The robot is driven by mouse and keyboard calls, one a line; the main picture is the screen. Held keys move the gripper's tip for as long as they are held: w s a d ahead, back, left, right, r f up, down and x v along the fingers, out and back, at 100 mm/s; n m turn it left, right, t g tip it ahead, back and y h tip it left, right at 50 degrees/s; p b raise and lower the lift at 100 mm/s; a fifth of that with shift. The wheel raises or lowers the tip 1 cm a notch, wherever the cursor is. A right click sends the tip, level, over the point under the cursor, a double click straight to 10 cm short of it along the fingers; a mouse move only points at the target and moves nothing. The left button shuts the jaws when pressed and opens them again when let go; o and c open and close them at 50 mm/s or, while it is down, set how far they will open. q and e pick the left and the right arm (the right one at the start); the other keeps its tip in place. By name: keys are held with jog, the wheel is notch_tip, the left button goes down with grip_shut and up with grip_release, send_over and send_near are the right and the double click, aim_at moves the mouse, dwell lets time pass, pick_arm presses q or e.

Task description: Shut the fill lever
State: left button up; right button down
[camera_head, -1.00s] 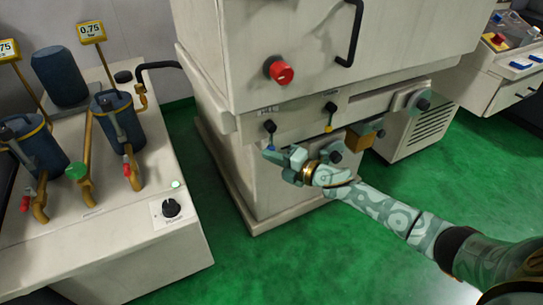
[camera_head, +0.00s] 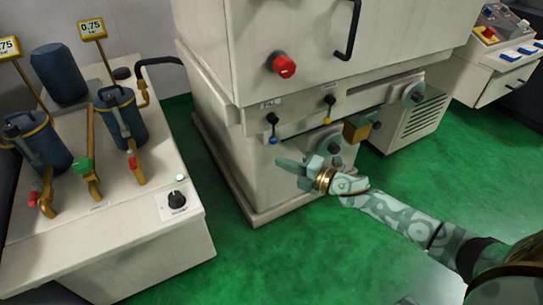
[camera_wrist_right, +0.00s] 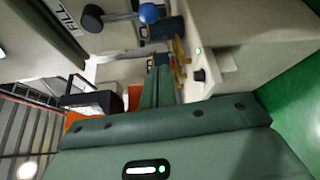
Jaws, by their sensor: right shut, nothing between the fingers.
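The fill lever (camera_head: 272,129) is on the front of the cream machine, below the red knob. It has a black hub and a blue ball end, and hangs down in the head view. In the right wrist view its blue ball (camera_wrist_right: 149,13) shows at the top, beside the black hub and the FILL label. My right gripper (camera_head: 281,163) is shut and empty, just below the blue ball and apart from it in the head view. Its green fingers (camera_wrist_right: 165,84) show together in the right wrist view. My left gripper is not in view.
A cream bench (camera_head: 110,240) with blue filter canisters stands at left. Green floor (camera_head: 215,165) lies open between bench and machine.

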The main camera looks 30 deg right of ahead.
jog(key=v, duration=0.2)
jog(key=shift+s+d, duration=0.25)
jog(key=shift+s, duration=0.1)
jog(key=shift+f, duration=0.1)
